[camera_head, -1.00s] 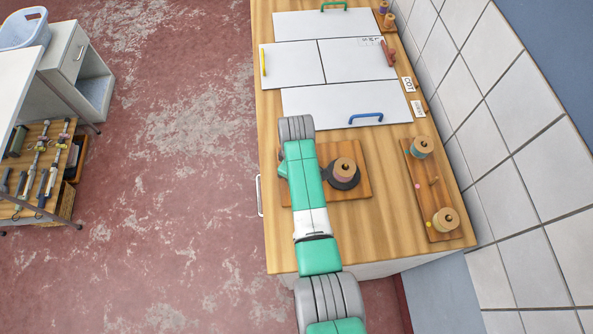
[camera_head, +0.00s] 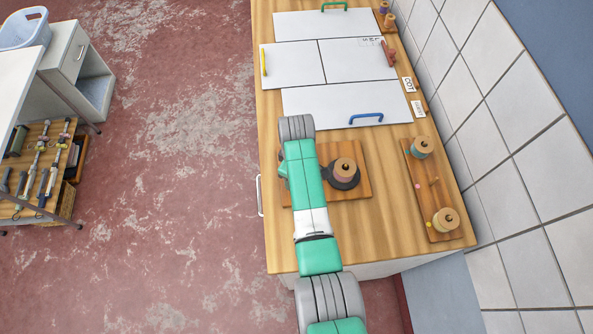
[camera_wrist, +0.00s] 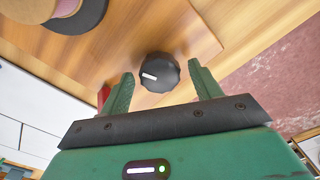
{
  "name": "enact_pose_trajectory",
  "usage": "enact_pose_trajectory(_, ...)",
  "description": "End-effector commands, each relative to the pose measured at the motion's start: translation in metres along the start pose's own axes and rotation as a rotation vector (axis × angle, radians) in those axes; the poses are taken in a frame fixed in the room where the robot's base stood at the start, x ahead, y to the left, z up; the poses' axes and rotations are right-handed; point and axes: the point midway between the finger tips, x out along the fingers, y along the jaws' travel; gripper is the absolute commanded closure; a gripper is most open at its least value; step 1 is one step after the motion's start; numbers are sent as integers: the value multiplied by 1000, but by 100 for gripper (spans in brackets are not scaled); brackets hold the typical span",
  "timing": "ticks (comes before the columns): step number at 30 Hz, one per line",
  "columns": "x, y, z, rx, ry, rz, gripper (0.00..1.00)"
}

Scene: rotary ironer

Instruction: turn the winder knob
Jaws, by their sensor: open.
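The winder knob (camera_wrist: 160,73) is a black ridged round knob with a white mark, on the wooden winder board in the wrist view. My gripper (camera_wrist: 163,90) is open, its two green fingers apart. In that picture the knob shows between and just beyond the fingertips; contact cannot be told. In the head view the winder board (camera_head: 362,160) carries a wooden spool (camera_head: 345,168) on a dark round base. My arm covers the left part of this board and hides the knob and gripper fingers there.
Right of the winder, a wooden rack (camera_head: 418,190) holds a teal-wound spool (camera_head: 420,147), a yellow-wound spool (camera_head: 445,220) and pegs. White panels (camera_head: 345,105) with a blue handle (camera_head: 366,117) lie behind. A tiled wall bounds the right side. Something red shows beside the left finger.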

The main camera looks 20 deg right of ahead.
Motion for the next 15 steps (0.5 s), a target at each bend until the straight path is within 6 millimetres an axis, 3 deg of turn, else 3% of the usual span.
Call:
enact_pose_trajectory(9, -56, 1, 0, 0, 3, 4, 37)
enact_pose_trajectory(15, -76, 0, 0, 0, 1, 1, 37)
